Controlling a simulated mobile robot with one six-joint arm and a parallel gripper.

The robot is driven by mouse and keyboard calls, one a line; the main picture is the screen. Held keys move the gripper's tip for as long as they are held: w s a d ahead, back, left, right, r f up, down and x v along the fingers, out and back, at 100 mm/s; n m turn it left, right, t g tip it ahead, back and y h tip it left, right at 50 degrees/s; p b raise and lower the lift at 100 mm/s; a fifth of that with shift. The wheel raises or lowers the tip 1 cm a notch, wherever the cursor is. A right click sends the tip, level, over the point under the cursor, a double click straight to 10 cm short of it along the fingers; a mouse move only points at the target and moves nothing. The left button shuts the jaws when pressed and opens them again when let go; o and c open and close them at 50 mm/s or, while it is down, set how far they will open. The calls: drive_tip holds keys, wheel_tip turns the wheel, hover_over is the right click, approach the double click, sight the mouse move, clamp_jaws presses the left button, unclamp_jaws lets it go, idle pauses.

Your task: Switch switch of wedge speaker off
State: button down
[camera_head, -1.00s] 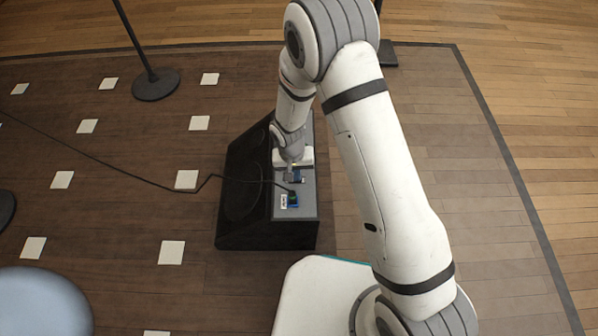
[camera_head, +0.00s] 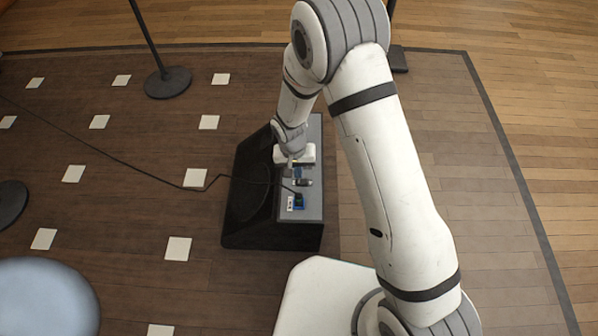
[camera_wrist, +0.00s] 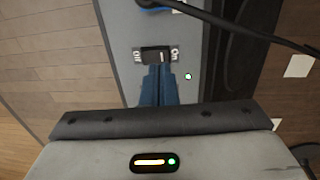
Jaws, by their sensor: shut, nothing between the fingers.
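Whether the tips touch the switch is unclear. In the head view my gripper (camera_head: 298,173) is over the panel.
A blue plug (camera_head: 298,201) with a black cable (camera_head: 130,170) sits in the panel near the switch, beside a white label (camera_head: 290,203). A stand base (camera_head: 167,83) is at the upper left. A pale round seat (camera_head: 45,300) is at the lower left.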

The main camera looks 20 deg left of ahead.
sight(305, 181)
wheel_tip(305, 181, up, 11)
drive_tip(key=a+p, duration=0.1)
drive_tip(key=p, duration=0.2)
drive_tip(key=shift+s+a, duration=0.2)
drive_tip(key=shift+a, duration=0.05)
drive_tip(key=shift+p, duration=0.3)
drive_tip(key=shift+w+d+p, duration=0.35)
drive_tip(key=shift+d+p, duration=0.35)
drive_tip(key=shift+d, duration=0.05)
drive_tip(key=shift+f, duration=0.1)
drive_tip(key=f+b, duration=0.1)
drive_tip(key=f, duration=0.3)
drive_tip(key=d+f+b, duration=0.1)
drive_tip(key=f+b, duration=0.1)
drive_tip(key=f, duration=0.3)
drive_tip(key=f+b, duration=0.2)
drive_tip(key=f, duration=0.3)
drive_tip(key=shift+w+d, duration=0.2)
drive_tip(key=shift+d, duration=0.1)
